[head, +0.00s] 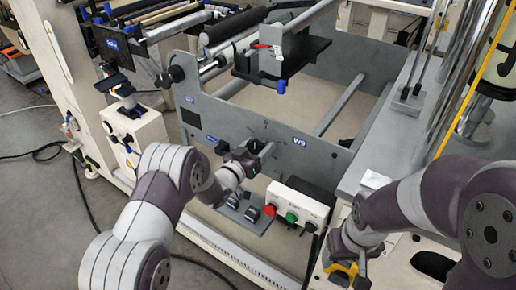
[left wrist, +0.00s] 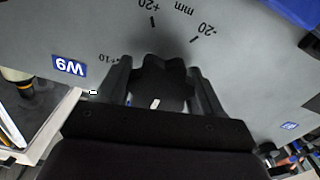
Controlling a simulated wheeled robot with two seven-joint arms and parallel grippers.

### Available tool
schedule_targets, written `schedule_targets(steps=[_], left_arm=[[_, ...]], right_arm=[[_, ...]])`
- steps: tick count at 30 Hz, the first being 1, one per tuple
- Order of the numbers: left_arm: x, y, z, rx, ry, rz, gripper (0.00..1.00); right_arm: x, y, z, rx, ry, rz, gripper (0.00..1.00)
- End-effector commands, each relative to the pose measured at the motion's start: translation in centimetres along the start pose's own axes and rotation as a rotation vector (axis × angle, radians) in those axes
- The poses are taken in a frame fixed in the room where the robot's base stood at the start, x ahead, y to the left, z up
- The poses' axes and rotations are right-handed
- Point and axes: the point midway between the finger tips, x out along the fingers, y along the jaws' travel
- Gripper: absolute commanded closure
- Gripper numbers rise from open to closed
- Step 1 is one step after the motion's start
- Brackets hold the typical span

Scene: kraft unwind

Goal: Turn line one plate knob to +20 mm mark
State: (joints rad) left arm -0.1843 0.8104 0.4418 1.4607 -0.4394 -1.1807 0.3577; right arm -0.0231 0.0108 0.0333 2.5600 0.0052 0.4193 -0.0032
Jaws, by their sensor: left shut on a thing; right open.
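The line one plate knob (left wrist: 163,78) is black and lobed, on a grey plate (left wrist: 225,75) in the left wrist view. My left gripper (left wrist: 160,95) is shut on it, one finger on each side. A small white mark shows on the knob's near part; which scale mark it points at I cannot tell. In the head view my left gripper (head: 246,158) is at the grey plate and mostly hides the knob. My right gripper (head: 341,272) is open at the lower right, partly hidden.
A button box (head: 296,207) with red, green and black buttons stands right of my left gripper. Two dark pedals (head: 243,206) sit below it. A W9 label (head: 299,141) is on the plate. A yellow object (head: 343,270) is by my right gripper.

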Motion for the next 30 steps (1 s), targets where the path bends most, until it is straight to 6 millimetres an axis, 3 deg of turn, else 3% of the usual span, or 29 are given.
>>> schedule_targets(steps=[11,30], left_arm=[[-0.1,-0.1,0.6,0.129,-0.004,0.0,0.64],[-0.1,-0.3,1.0,0.721,-0.008,0.001,0.64]], right_arm=[[1.6,0.0,0.2,0.0,0.0,0.0,0.32],[7.7,0.0,0.9,0.0,0.0,0.0,0.32]])
